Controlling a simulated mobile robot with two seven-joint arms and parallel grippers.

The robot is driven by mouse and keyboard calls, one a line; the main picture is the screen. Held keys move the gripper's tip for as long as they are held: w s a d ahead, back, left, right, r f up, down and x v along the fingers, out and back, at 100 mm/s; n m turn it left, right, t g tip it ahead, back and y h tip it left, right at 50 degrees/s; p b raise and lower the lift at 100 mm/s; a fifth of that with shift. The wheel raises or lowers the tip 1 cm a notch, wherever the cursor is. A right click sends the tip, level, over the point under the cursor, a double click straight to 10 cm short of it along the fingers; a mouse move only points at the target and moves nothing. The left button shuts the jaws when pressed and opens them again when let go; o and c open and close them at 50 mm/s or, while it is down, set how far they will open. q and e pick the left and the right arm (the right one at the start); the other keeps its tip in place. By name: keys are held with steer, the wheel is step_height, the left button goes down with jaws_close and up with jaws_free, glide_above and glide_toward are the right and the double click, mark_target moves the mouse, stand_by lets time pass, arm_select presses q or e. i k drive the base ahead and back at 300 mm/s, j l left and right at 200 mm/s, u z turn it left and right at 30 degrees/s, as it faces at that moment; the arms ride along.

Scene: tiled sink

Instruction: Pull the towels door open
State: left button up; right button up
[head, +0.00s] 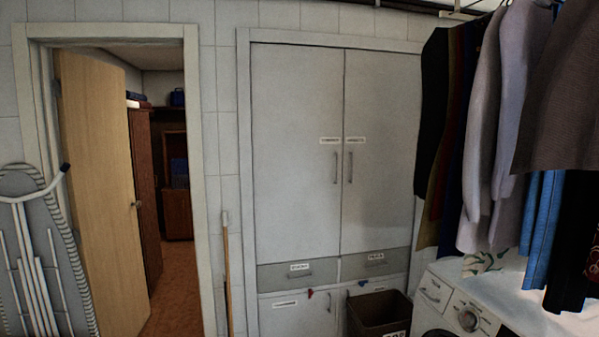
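A tall grey built-in cabinet stands in the tiled wall, with a left upper door (292,170) and a right upper door (388,185), both shut. Each has a small white label near the middle seam and a vertical bar handle: the left handle (336,167) and the right handle (350,167). Two shut drawers, a left one (285,278) and a right one (378,267), sit below, then a labelled lower door (292,318). The labels are too small to read, so I cannot tell which door is the towels door. Neither of my grippers is in view.
A brown bin (378,309) stands before the cabinet's lower right. A washing machine (455,305) is at right, under hanging clothes (490,120) that overlap the cabinet's right edge. A broom handle (226,265) leans left of the cabinet. An ironing board (70,290) and an open wooden door (100,190) are farther left.

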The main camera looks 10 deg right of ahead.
mark_target(297, 92)
steer(key=i+l+u, duration=0.15)
steer(key=i+l, duration=0.45)
steer(key=i, duration=0.2)
steer(key=i+l+u, duration=0.1)
steer(key=i+l, duration=0.6)
steer(key=i, duration=0.05)
